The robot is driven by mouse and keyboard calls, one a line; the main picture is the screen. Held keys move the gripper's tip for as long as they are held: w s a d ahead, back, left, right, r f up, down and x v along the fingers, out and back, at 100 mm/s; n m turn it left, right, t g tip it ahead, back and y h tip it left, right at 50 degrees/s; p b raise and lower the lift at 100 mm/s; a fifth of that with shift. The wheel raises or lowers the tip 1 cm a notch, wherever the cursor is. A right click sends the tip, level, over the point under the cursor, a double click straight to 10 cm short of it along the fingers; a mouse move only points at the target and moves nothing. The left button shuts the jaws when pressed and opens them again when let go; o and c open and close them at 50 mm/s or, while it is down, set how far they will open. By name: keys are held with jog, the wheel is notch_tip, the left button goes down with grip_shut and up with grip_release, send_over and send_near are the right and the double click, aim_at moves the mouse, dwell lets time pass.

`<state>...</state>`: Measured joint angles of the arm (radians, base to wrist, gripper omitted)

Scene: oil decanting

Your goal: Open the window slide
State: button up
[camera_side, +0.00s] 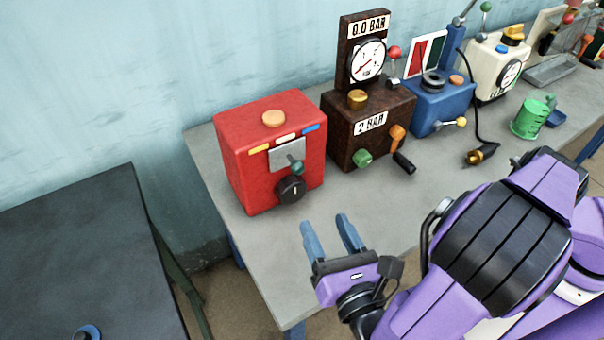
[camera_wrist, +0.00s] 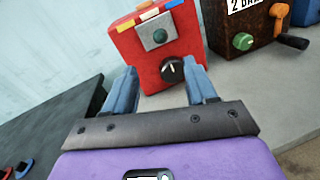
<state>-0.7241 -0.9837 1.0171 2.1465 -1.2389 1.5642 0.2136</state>
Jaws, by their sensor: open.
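The window slide (camera_side: 284,155) is a grey metal plate on the front of the red box (camera_side: 240,165), with a teal knob (camera_side: 296,167) on it. A black dial (camera_side: 291,190) sits just below the plate. In the wrist view the slide (camera_wrist: 150,27) and its teal knob (camera_wrist: 159,36) show above the dial (camera_wrist: 172,69). My gripper (camera_side: 325,220) is open and empty, in front of and below the red box, apart from it. In the wrist view its two blue fingers (camera_wrist: 160,83) point toward the box. What lies behind the plate is hidden.
A brown gauge box (camera_side: 345,135) with a green knob and orange-black crank stands right of the red box. Further right are a blue box (camera_side: 440,105), a cream box (camera_side: 488,75) and a green cup (camera_side: 528,120). A dark table (camera_side: 80,250) stands at left, past a gap.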

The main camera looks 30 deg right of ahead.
aim_at(300, 173)
jog(key=w+d, duration=0.1)
jog(key=w, duration=0.7)
jog(key=w+d, duration=0.1)
jog(key=w, duration=0.3)
jog(key=shift+w+d, duration=0.25)
jog(key=shift+d, duration=0.05)
